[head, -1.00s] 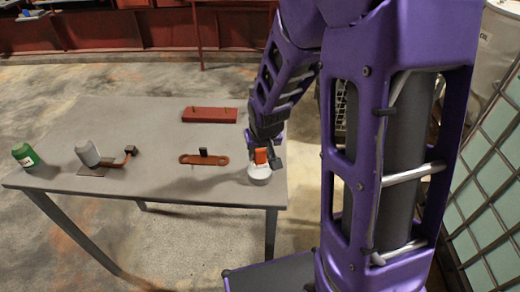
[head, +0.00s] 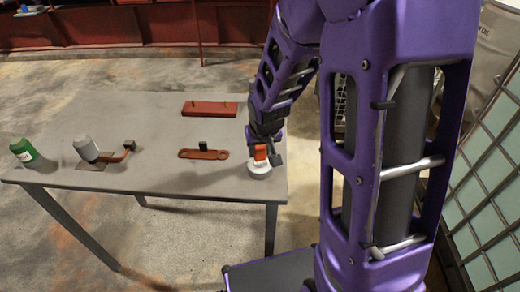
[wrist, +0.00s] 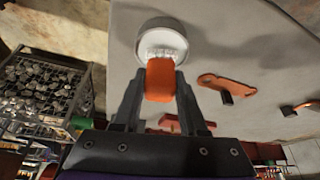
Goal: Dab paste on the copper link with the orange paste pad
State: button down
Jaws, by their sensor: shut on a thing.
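My gripper (head: 262,148) is shut on the orange paste pad (head: 261,153), at the right end of the table. The pad (wrist: 160,80) stands between the two dark fingers in the wrist view. Its pale tip is over or in the mouth of a round white tin (head: 260,169); I cannot tell whether it touches the contents. The tin (wrist: 163,24) also shows beyond the pad in the wrist view. The copper link (head: 187,154), a flat bar with a black knob, lies on the table left of the gripper. It also shows at the right in the wrist view (wrist: 212,80).
A red block with pegs (head: 210,109) lies behind the link on the grey table (head: 150,185). Further left are a bent copper piece with a dark block (head: 127,147), a grey bottle (head: 86,148) and a green bottle (head: 24,151). The table's middle front is clear.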

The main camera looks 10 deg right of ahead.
jog(key=shift+f+b, duration=0.55)
dwell(1.4)
notch_tip(320, 180, up, 5)
jog(key=p, duration=0.4)
jog(key=shift+r, duration=1.05)
